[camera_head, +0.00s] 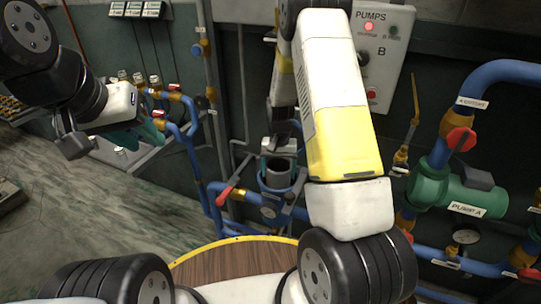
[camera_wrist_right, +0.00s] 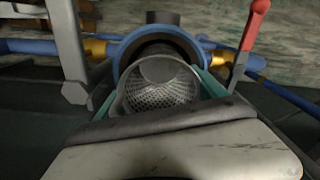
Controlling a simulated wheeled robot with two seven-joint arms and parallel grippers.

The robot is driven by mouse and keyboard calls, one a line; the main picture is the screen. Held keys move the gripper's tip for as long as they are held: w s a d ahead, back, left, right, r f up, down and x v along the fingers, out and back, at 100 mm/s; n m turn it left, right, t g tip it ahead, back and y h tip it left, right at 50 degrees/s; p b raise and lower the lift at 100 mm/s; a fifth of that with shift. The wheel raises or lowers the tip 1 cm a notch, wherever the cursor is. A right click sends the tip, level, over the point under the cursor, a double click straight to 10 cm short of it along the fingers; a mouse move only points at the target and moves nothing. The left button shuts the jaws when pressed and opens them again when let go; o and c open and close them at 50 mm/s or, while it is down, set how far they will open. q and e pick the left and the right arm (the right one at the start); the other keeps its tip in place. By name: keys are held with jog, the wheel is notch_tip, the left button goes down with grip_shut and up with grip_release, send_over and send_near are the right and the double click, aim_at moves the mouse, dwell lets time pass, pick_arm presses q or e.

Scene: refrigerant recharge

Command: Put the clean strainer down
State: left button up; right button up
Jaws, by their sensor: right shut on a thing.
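The strainer (camera_wrist_right: 160,95), a pale metal mesh basket with a smooth round rim, is between the teal fingers of my right gripper (camera_wrist_right: 160,100), which is shut on it. Behind it in the right wrist view is a blue round housing (camera_wrist_right: 126,52) with a dark opening. I cannot tell whether the strainer is in the opening or just in front of it. In the head view my right gripper (camera_head: 281,146) is just above the blue housing (camera_head: 270,188); the strainer is not clear there. My left gripper (camera_head: 138,134), with teal fingers apart, is empty at the left.
A red-handled valve (camera_wrist_right: 250,30) stands close beside the housing. Blue pipes (camera_head: 192,125) run around it. The green pump A (camera_head: 452,195) and the pumps panel (camera_head: 385,50) are to the right. A round wooden top (camera_head: 235,262) with a yellow edge is in front.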

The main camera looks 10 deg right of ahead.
jog(key=shift+s+f, duration=0.2)
jog(key=shift+f, duration=0.25)
jog(key=o, duration=1.5)
jog(key=shift+s+d+f, duration=0.1)
jog(key=shift+d, duration=0.05)
jog(key=r, duration=1.3)
jog(key=shift+w+r, duration=0.15)
jog(key=shift+w, duration=0.15)
jog(key=s+r+t+y, duration=0.15)
jog(key=s+r, duration=0.35)
jog(key=r, duration=0.5)
jog(key=s+r+n+t, duration=0.1)
jog(key=s+r, duration=0.3)
jog(key=s, duration=0.2)
jog(key=s+a+r+n+t, duration=0.1)
jog(key=s+r+t, duration=0.1)
jog(key=s+r, duration=0.2)
jog(key=s+a+r+n+t, duration=0.1)
jog(key=s+r, duration=0.3)
jog(key=s, duration=0.5)
jog(key=shift+s+a+n+t+y, duration=0.2)
jog(key=shift+a+n+t+y, duration=0.05)
jog(key=shift+n+t+y, duration=0.15)
